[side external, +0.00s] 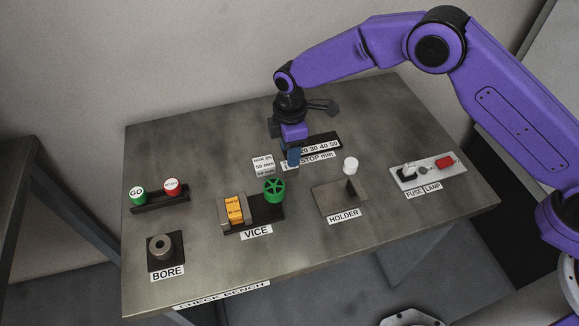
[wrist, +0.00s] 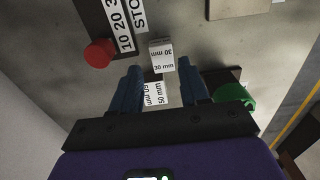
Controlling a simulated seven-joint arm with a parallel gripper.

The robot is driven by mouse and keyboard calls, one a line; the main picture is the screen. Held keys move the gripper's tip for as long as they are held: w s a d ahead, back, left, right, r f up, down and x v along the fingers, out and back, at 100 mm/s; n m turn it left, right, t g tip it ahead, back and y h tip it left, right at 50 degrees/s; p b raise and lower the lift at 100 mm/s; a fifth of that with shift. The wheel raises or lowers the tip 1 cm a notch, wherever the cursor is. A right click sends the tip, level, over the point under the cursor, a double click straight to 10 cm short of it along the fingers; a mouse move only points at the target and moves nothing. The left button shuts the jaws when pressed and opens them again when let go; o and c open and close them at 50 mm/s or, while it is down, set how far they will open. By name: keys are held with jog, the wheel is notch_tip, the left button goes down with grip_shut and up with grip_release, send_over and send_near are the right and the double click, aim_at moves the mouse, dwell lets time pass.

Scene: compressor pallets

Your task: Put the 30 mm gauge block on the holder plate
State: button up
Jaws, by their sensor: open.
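The 30 mm gauge block (wrist: 162,55) is a small pale block with its label on two faces. In the wrist view it stands just past my fingertips, centred on the gap. In the side view my gripper (side external: 293,157) points down beside the labelled white blocks (side external: 264,166); I cannot single out the 30 mm block there.
A vice (side external: 236,210) with a green handwheel (side external: 274,190) stands in front of the blocks. The stop rail (side external: 322,145) is close behind my gripper. A fuse and lamp panel (side external: 428,171) is at right.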

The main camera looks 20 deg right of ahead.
aim_at(287, 171)
notch_tip(287, 171, down, 5)
jog(key=shift+s+a, duration=0.15)
grip_shut()
dwell(0.4)
